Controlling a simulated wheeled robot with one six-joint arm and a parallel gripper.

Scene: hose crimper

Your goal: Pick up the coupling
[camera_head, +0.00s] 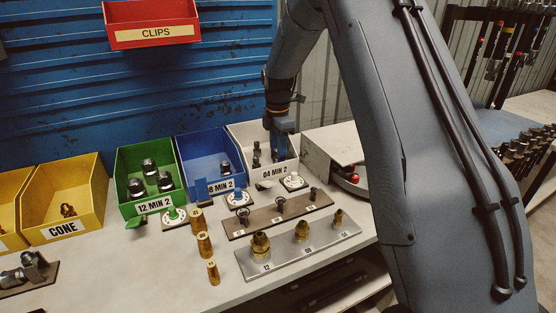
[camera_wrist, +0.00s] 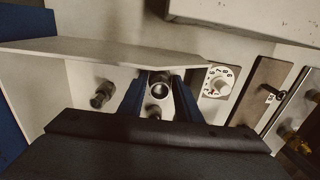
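Small dark metal couplings stand in the white bin (camera_head: 262,131) labelled 04 MIN 2, in the head view. My gripper (camera_head: 279,158) reaches down into this bin from above. In the wrist view, my gripper's two blue fingers (camera_wrist: 160,88) are apart, one on each side of a coupling (camera_wrist: 159,81) seen end-on. Any gap between fingers and coupling is too small to judge. Another coupling (camera_wrist: 153,113) shows nearer the palm, and one (camera_wrist: 102,94) lies to the left, outside the fingers. The lower parts of the couplings are partly hidden.
The bin's front wall (camera_wrist: 120,50) runs close beside the fingers. A blue bin (camera_head: 205,150) and a green bin (camera_head: 145,160) stand to the left. A white dial (camera_head: 293,181), a brown peg strip (camera_head: 265,216) and a grey plate with brass fittings (camera_head: 283,256) lie in front.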

